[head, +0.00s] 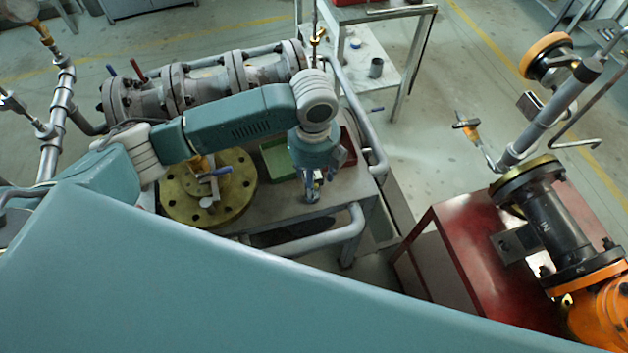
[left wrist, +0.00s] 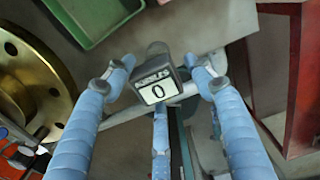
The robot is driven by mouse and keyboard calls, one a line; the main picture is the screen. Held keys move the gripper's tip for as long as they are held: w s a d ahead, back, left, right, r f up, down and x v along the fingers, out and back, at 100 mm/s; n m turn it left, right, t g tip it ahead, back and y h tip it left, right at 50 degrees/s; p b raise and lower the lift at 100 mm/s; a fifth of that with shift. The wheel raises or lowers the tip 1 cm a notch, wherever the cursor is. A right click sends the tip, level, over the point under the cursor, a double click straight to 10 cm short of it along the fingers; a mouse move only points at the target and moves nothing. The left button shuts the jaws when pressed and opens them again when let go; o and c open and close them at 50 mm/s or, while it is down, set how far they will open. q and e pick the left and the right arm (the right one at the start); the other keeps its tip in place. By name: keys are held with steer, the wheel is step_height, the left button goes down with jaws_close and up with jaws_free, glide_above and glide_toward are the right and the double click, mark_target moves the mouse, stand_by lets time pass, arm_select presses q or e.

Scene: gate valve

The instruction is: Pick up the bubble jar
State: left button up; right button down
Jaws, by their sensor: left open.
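My left gripper (head: 312,190) points down over the right part of the grey workbench (head: 310,225), beside the brass flange. In the left wrist view my left gripper (left wrist: 160,62) has its blue fingers spread apart, open. Between them shows a small dark block with a white plate marked "0" (left wrist: 158,88); I cannot tell whether it is part of the gripper or a separate object. A small dark, cup-like container (head: 376,67) stands on the white table at the back. I cannot tell for sure which thing is the bubble jar. My right gripper is not in view.
A brass flange (head: 180,207) lies left of my left gripper. A green tray (head: 279,160) and a red box (head: 348,150) are behind it. Grey pipes and valves (head: 200,85) stand behind. A red cabinet (head: 480,270) with a black pipe (head: 550,225) is at right.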

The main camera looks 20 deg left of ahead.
arm_select(q)
steer(key=shift+f, duration=0.3)
step_height(320, 180, down, 4)
steer(key=shift+f+p, duration=0.25)
steer(key=shift+p, duration=0.1)
steer(key=shift+w+f, duration=0.1)
steer(key=shift+f, duration=0.35)
steer(key=c, duration=0.8)
jaws_close()
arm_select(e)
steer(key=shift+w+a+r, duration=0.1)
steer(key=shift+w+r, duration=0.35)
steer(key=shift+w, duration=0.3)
